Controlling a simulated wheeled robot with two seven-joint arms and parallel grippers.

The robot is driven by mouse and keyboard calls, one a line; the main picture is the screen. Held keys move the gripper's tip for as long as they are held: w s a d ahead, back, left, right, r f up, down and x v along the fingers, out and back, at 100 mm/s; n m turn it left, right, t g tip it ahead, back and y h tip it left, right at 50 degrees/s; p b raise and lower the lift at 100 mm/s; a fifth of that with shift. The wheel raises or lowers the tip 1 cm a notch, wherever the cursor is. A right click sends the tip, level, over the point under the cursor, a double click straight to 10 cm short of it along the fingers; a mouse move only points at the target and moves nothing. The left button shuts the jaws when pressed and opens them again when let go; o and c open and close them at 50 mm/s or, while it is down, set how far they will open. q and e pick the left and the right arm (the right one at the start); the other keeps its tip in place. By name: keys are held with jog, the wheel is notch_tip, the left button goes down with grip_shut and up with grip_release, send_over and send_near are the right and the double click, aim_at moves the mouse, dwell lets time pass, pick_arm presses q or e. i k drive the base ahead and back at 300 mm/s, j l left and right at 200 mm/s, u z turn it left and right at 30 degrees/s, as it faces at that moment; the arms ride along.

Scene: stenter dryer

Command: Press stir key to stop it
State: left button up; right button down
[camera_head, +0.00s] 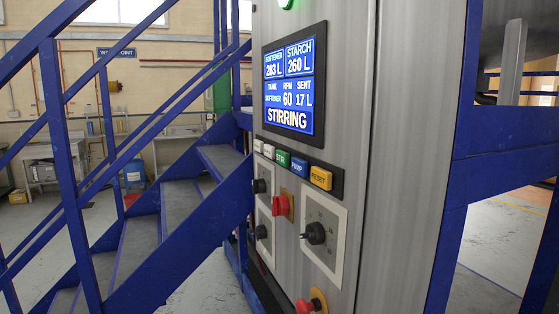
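The green stir key (282,158), labelled "STIR", sits in a dark strip of keys on the grey control cabinet. It is the middle key, with two whitish keys to its left, a blue "PUMP" key (299,167) and a yellow-orange "RESET" key (321,178) to its right. The display (293,82) above reads softener 283 L, starch 260 L, tank softener, RPM 60, sent 17 L and "STIRRING". A green lamp (286,3) glows at the top of the cabinet. Neither of my grippers shows in this view.
Below the keys are black knobs (314,233), a red switch (280,205) and a red emergency button (310,304). Blue stairs with railings (180,215) stand close on the left. A blue frame (500,165) stands on the right.

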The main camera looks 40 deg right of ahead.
aim_at(282, 158)
jog(key=i+j, duration=1.15)
jog(key=i+z, duration=0.1)
jog(key=z, duration=1.1)
